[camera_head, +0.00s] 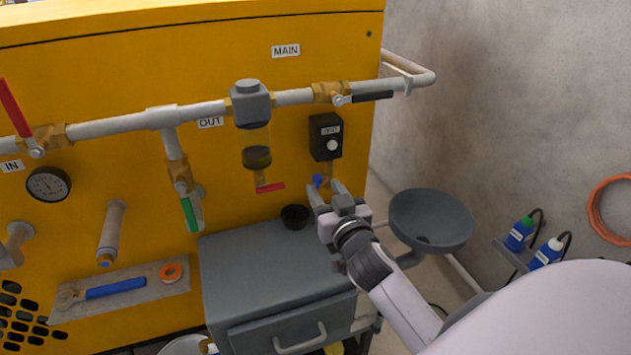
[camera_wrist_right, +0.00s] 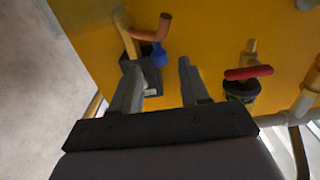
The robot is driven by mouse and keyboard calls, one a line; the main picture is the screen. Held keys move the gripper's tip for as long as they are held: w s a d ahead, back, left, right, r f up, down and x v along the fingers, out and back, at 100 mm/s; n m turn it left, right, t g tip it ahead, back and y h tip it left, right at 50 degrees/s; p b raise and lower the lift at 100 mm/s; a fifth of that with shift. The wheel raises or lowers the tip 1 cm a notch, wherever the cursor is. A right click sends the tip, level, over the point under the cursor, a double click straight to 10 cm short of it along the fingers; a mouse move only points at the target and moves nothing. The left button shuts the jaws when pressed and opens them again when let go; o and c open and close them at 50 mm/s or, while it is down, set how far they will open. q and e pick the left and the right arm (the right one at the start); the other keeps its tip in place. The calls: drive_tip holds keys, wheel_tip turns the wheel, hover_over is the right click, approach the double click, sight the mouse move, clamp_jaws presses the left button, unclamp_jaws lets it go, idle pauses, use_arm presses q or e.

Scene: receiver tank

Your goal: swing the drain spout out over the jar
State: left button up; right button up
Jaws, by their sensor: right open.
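The copper-brown drain spout (camera_wrist_right: 150,31) shows in the right wrist view below the black auto-drain box (camera_head: 325,137), with a blue grip (camera_wrist_right: 158,54) on it. The blue grip also shows in the head view (camera_head: 317,180); most of the spout there is hidden behind my right gripper. My right gripper (camera_head: 325,187) is open, its fingertips close to the blue grip; in the wrist view the grip appears between the two fingers (camera_wrist_right: 160,66). Contact cannot be told. A small dark round jar (camera_head: 295,216) stands on the grey cabinet, left of and below the gripper. My left gripper is not in view.
A grey cabinet (camera_head: 262,262) stands under the pipes. A filter bowl (camera_head: 257,158) with a red drain lever (camera_head: 270,187) hangs left of the gripper. A grey basin (camera_head: 431,218) is to the right. Blue bottles (camera_head: 519,234) stand on a wall shelf.

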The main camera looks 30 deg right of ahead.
sight(319, 181)
drive_tip(key=shift+b+x, duration=0.4)
drive_tip(key=shift+x, duration=2.4)
drive_tip(key=shift+c, duration=0.3)
clamp_jaws()
